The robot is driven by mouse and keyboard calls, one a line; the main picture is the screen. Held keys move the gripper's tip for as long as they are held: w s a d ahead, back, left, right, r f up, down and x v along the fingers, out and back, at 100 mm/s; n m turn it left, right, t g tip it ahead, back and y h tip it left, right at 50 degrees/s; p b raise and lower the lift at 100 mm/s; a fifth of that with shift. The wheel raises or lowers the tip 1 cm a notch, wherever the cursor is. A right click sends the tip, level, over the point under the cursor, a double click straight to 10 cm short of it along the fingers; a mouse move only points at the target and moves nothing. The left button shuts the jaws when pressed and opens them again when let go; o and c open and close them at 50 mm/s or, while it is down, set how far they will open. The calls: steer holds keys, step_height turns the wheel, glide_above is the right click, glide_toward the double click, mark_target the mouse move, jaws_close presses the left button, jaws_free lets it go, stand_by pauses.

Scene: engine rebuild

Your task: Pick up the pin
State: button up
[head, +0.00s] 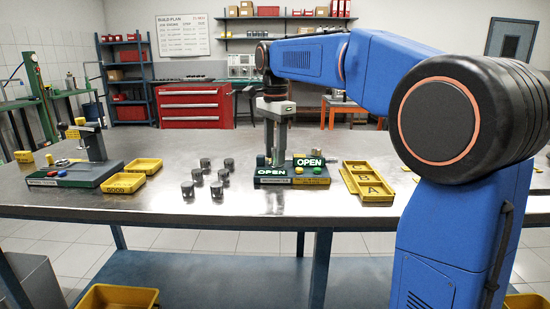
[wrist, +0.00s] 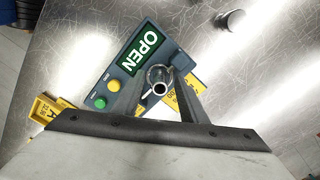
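The pin (wrist: 159,88) is a short hollow metal tube, seen nearly end-on in the wrist view. It stands by a round metal ring on a dark station with a green OPEN sign (wrist: 142,47). My gripper (wrist: 160,77) is open, with one finger on each side of the pin and a small gap showing on both sides. I cannot tell exactly how far down the fingertips reach beside it. In the head view my gripper (head: 277,160) points straight down over the station (head: 285,180); the pin cannot be made out there.
Several dark pistons (head: 217,189) stand left of the station. Yellow lettered trays (head: 372,190) lie to the right. Another station (head: 80,174) and yellow bins (head: 123,184) are at the left. Bare steel table (head: 330,217) lies in front.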

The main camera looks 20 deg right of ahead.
steer(key=shift+f, duration=0.15)
jaws_close()
